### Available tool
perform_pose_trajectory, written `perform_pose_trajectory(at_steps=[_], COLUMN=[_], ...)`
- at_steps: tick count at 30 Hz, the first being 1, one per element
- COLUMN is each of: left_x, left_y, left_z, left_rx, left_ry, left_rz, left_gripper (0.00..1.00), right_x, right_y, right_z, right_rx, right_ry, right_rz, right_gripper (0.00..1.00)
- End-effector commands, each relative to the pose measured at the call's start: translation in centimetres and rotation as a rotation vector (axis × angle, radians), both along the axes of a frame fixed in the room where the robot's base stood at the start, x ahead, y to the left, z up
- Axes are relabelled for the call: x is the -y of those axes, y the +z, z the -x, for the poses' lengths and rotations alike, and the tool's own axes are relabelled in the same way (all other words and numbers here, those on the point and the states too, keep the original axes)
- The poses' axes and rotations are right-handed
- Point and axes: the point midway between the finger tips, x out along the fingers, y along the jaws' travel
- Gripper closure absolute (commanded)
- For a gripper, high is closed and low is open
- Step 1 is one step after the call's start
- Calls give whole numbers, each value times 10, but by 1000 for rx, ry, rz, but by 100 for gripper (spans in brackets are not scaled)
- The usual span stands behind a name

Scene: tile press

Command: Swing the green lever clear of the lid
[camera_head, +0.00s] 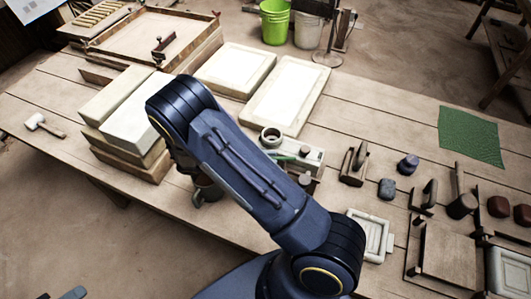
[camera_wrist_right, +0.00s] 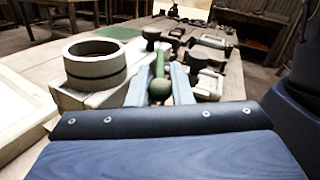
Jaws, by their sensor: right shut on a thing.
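The green lever (camera_wrist_right: 159,64) stands between the two fingers of my right gripper (camera_wrist_right: 160,83) in the right wrist view. The fingers are shut on it near a round, dark green knob. In the head view only a short green strip of the lever (camera_head: 284,157) shows beside my forearm, and the gripper is hidden behind the arm. A pale press block (camera_head: 311,158) with a round ring (camera_head: 270,137) sits beside the lever. The ring also shows left of the fingers in the right wrist view (camera_wrist_right: 96,64). I cannot tell which part is the lid. A small tip of my left gripper (camera_head: 74,293) shows at the bottom left.
Pale slabs (camera_head: 285,95) lie behind the press, and stacked blocks (camera_head: 130,126) stand to its left. Several tools, dark stones (camera_head: 386,188) and a white frame (camera_head: 370,235) lie to the right.

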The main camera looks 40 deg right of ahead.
Motion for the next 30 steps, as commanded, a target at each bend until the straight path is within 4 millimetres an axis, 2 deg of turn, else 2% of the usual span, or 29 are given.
perform_pose_trajectory(at_steps=[17, 18, 21, 30], left_x=[0, 0, 0, 0], left_y=[0, 0, 0, 0], left_z=[0, 0, 0, 0], left_rx=[0, 0, 0, 0], left_ry=[0, 0, 0, 0], left_rz=[0, 0, 0, 0], left_gripper=[64, 64, 64, 64], right_x=[-1, -1, -1, -1], right_y=[0, 0, 0, 0], right_z=[2, 2, 2, 2], right_rx=[2, 2, 2, 3], right_ry=[-23, -23, -22, -20], right_rz=[-1, -1, -2, -1], right_gripper=[100, 76, 63, 62])
